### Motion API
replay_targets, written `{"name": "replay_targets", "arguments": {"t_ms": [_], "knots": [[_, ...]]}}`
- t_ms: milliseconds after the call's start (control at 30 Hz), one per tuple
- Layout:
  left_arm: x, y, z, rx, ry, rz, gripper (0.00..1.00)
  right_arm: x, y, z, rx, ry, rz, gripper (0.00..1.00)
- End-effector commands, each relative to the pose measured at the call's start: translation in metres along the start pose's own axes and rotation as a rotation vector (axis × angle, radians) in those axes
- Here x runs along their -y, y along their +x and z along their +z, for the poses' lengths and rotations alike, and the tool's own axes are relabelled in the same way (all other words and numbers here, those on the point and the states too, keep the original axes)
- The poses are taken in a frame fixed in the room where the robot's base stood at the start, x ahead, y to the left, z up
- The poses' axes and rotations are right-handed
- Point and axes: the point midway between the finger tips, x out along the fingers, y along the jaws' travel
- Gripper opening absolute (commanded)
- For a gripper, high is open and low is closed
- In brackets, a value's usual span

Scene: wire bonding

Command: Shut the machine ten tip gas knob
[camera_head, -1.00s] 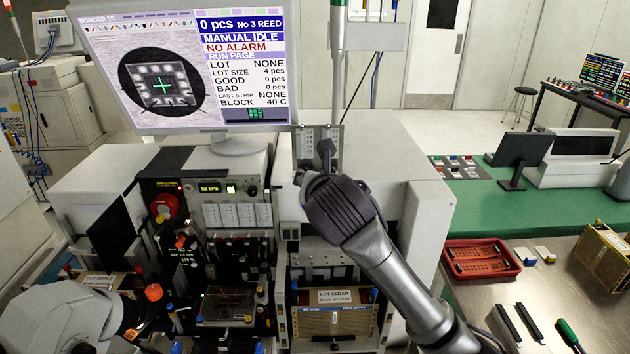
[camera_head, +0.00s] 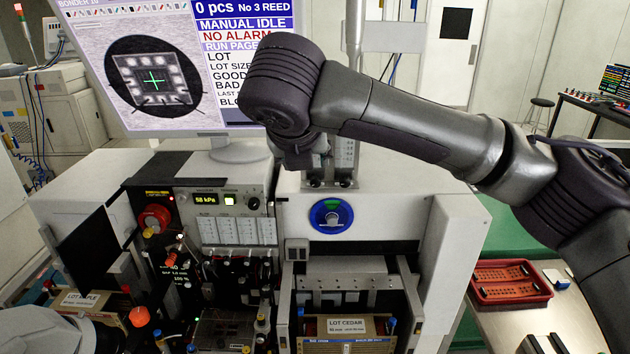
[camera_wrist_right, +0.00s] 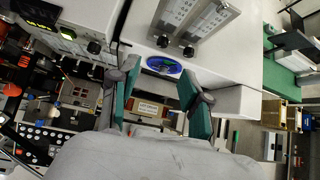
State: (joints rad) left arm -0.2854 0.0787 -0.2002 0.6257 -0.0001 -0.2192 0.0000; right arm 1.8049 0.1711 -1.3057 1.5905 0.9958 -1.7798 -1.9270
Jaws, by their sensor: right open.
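The machine is the bonder with the screen headed BONDER 10 (camera_head: 155,80). A plate with two scaled gas tubes stands on its top (camera_wrist_right: 195,20), with two black knobs (camera_wrist_right: 163,41) (camera_wrist_right: 188,51) at its lower edge. In the head view my arm partly covers this plate, and the knobs show below it (camera_head: 315,183). I cannot read which control is the tip gas knob. My right gripper (camera_wrist_right: 159,72) is open and empty, with the dial beyond its fingers. My left gripper is not in view.
A front panel with a 58 kPa display (camera_head: 206,198) and more black knobs is left of the dial. A LOT CEDAR magazine (camera_head: 345,328) sits below the dial. A red tray (camera_head: 510,283) is on the bench at right.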

Motion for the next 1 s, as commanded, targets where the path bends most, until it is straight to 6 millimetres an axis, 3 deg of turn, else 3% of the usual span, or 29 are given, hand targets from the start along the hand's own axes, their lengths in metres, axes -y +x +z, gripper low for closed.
{"name": "replay_targets", "arguments": {"t_ms": [167,333,700,1000], "knots": [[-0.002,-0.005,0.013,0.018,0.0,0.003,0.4,0.005,0.006,0.001,-0.014,0.002,-0.021,0.47],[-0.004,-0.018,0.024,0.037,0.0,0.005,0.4,0.006,0.033,0.002,-0.016,0.002,-0.021,0.47],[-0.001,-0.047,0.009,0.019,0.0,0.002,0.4,0.007,0.108,0.0,-0.014,0.002,-0.019,0.47],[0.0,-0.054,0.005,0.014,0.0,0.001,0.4,0.006,0.134,-0.001,-0.01,0.001,-0.016,0.47]]}}
